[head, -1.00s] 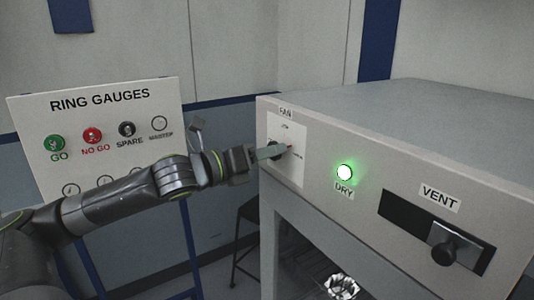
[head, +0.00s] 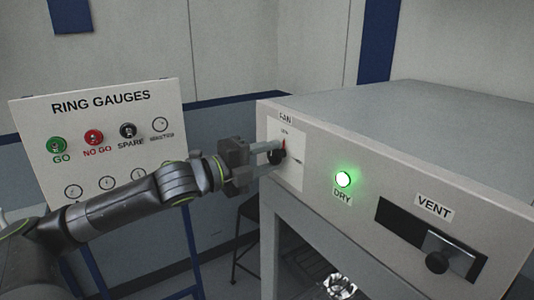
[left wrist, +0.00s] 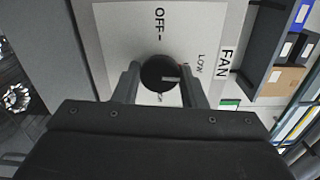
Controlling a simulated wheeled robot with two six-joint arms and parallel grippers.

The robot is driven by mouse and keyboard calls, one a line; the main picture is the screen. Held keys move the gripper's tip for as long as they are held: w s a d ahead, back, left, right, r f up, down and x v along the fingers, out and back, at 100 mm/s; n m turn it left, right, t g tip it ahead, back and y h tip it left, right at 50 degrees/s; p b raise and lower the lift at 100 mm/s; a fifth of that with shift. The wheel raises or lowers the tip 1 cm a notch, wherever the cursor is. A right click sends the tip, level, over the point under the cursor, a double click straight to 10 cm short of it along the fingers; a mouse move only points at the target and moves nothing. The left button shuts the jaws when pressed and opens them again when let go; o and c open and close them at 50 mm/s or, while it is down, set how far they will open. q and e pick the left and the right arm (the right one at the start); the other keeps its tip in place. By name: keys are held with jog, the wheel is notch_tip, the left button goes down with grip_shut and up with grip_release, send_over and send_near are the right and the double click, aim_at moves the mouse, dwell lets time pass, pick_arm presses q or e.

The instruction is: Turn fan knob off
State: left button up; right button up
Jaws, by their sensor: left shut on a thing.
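The dark round fan knob (head: 277,157) sits on a white dial plate (head: 297,170) at the left end of the grey cabinet's front. Its red pointer points up, toward the upper dial mark. My left gripper (head: 268,160) is shut on the knob, one finger above and one below it in the head view. In the left wrist view the fingers (left wrist: 160,85) stand on either side of the knob (left wrist: 158,72). There, the OFF mark (left wrist: 159,19) is above the knob, and the LOW mark (left wrist: 201,63) is to its right, where a bit of red shows. My right gripper is not in view.
A green lit DRY lamp (head: 343,179) and a VENT slider (head: 446,254) are on the same panel. A RING GAUGES board (head: 110,118) stands behind my left arm. A dark stool (head: 246,235) is below the gripper.

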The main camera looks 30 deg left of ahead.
pick_arm(q)
jog(key=n+p, duration=0.1)
jog(key=n, duration=0.2)
jog(key=shift+r+n+p, duration=0.15)
jog(key=shift+n+p, duration=0.25)
jog(key=n+p, duration=0.1)
jog(key=n, duration=0.1)
jog(key=shift+n+p, duration=0.35)
jog(key=shift+n, duration=0.05)
jog(key=n+p, duration=0.3)
jog(key=n, duration=0.1)
jog(key=shift+n, duration=0.3)
jog(key=n+p, duration=0.1)
jog(key=n, duration=0.1)
jog(key=shift+n+p, duration=0.3)
jog(key=shift+p, duration=0.05)
jog(key=n, duration=0.2)
jog(key=shift+n+p, duration=0.3)
jog(key=shift+n, duration=1.5)
jog(key=o, duration=1)
jog(key=shift+w, duration=0.1)
